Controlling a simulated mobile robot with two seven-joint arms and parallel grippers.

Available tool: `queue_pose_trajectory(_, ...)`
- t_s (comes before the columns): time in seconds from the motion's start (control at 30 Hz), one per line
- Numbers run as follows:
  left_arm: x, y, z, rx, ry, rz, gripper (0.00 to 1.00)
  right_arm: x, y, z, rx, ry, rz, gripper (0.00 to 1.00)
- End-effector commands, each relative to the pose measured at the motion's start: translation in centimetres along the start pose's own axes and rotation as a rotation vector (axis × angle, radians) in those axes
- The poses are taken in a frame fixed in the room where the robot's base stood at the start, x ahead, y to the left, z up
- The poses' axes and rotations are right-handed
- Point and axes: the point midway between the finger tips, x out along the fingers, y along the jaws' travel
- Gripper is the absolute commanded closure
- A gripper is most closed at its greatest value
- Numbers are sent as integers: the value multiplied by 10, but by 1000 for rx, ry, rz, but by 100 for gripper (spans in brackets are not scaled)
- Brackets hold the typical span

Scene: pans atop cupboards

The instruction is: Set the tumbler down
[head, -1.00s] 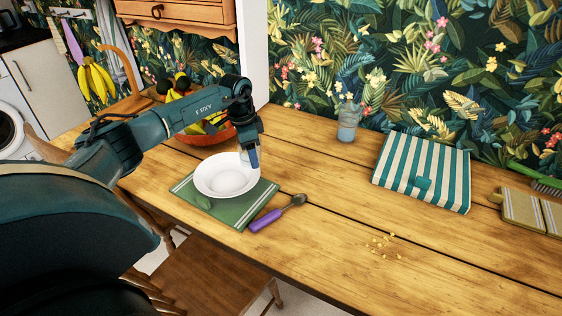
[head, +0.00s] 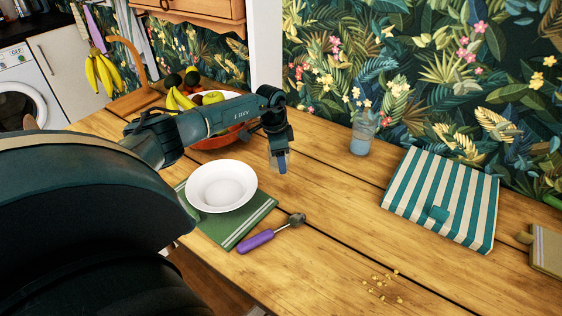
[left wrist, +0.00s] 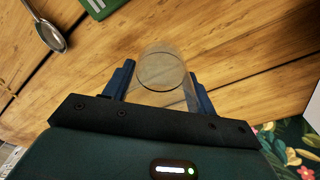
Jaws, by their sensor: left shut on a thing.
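A clear glass tumbler (left wrist: 162,70) sits between the blue fingers of my left gripper (left wrist: 162,90) in the left wrist view. In the head view my left gripper (head: 280,163) points down over the wooden table, right of the white bowl, and is shut on the tumbler. The tumbler shows only faintly there, partly hidden by a finger. It appears close to the table top (head: 330,205), but I cannot tell whether its base touches the wood. My right gripper is not in view.
The white bowl (head: 221,186) stands on a green placemat (head: 228,232), with a purple-handled scoop (head: 270,234) beside it. A fruit bowl (head: 215,140) is behind my arm.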

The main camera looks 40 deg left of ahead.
Motion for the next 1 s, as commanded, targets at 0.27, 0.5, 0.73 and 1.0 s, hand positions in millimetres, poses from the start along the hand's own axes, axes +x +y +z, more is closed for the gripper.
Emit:
queue_pose_trajectory(0.27,28,0,3,0,0,0,69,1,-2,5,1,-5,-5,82)
queue_pose_trajectory(0.5,44,-1,4,1,2,-2,69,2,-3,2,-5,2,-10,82)
queue_pose_trajectory(0.73,47,0,5,1,2,-2,69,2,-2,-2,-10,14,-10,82)
queue_pose_trajectory(1.0,47,0,5,1,1,-1,25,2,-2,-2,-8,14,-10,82)
